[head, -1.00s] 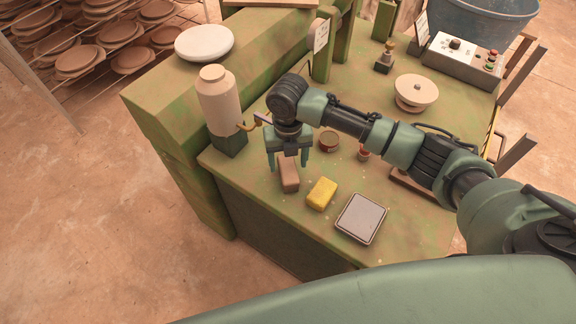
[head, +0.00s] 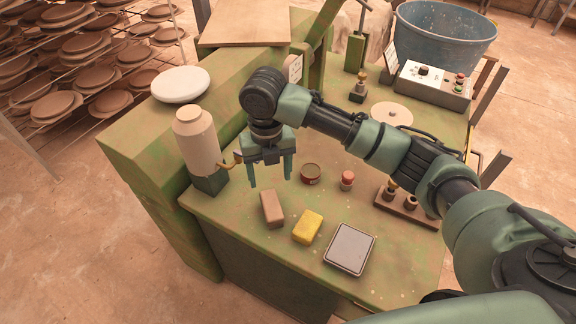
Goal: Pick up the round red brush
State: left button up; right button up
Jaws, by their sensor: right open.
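No plain brush shape stands out. Two small round reddish things stand on the green table (head: 235,222): a low dark-red tin-like piece (head: 311,174) and a smaller one with a red top and pale base (head: 347,180). I cannot tell which, if either, is the round red brush. My right gripper (head: 270,176) is open and empty, fingers pointing down, left of both pieces and apart from them. Its fingertips appear just behind a brown block (head: 271,209). My left gripper is not in view.
A yellow sponge (head: 307,227) and a grey square plate (head: 350,249) lie at the front. A beige bottle (head: 196,139) stands close left of the gripper. A brown wooden stand (head: 406,207), round disc (head: 392,115) and control box (head: 433,84) are to the right.

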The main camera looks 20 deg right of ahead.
aim_at(347, 182)
jog(key=z, duration=1.2)
